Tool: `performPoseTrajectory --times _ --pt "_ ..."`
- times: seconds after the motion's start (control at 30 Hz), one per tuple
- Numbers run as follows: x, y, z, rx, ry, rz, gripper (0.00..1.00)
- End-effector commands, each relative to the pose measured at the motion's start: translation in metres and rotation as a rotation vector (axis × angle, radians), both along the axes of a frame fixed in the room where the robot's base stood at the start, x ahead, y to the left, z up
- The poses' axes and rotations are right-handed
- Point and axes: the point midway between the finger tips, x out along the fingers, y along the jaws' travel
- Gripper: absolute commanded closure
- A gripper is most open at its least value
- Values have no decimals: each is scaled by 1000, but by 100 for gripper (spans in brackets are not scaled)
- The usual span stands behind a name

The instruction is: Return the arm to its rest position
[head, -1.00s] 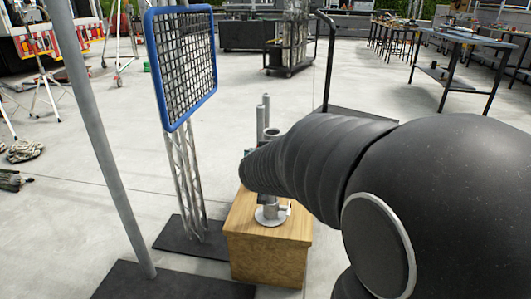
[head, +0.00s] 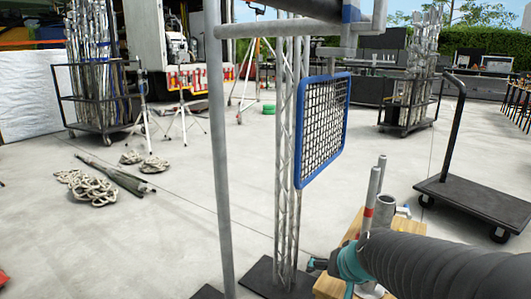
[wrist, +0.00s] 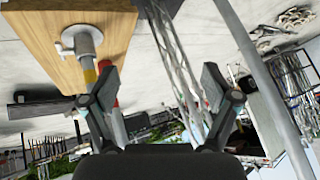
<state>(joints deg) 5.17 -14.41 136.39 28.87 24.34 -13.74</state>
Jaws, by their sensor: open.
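My arm (head: 440,268) reaches in from the lower right of the head view, with its teal wrist joint (head: 352,262) beside a wooden block. My gripper (wrist: 160,82) shows in the wrist view with its two dark fingers wide apart. I see nothing held between them. The wooden block (wrist: 75,25) is at the upper left of the wrist view, with a metal post (wrist: 85,46) on a round flange. In the head view the block (head: 330,286) is partly hidden by my arm.
A blue-framed mesh panel (head: 346,112), a lattice truss (head: 288,170) and a grey upright pole (head: 217,150) stand close left of my arm. A flat cart (head: 475,202) is at the right. Rope coils (head: 92,190) lie on the floor at left.

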Motion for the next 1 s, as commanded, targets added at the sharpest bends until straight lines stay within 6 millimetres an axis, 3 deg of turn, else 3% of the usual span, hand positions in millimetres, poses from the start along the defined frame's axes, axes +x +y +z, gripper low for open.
performPoseTrajectory --times 0.1,0.2,0.33,0.63,1.0 --pt "-66 9 12 -45 142 79 13" --pt "-113 3 21 -116 229 112 13" --pt "-156 -8 38 -220 263 143 13" --pt "-178 -8 77 -284 142 169 13" --pt "-178 -7 79 -284 133 173 13"
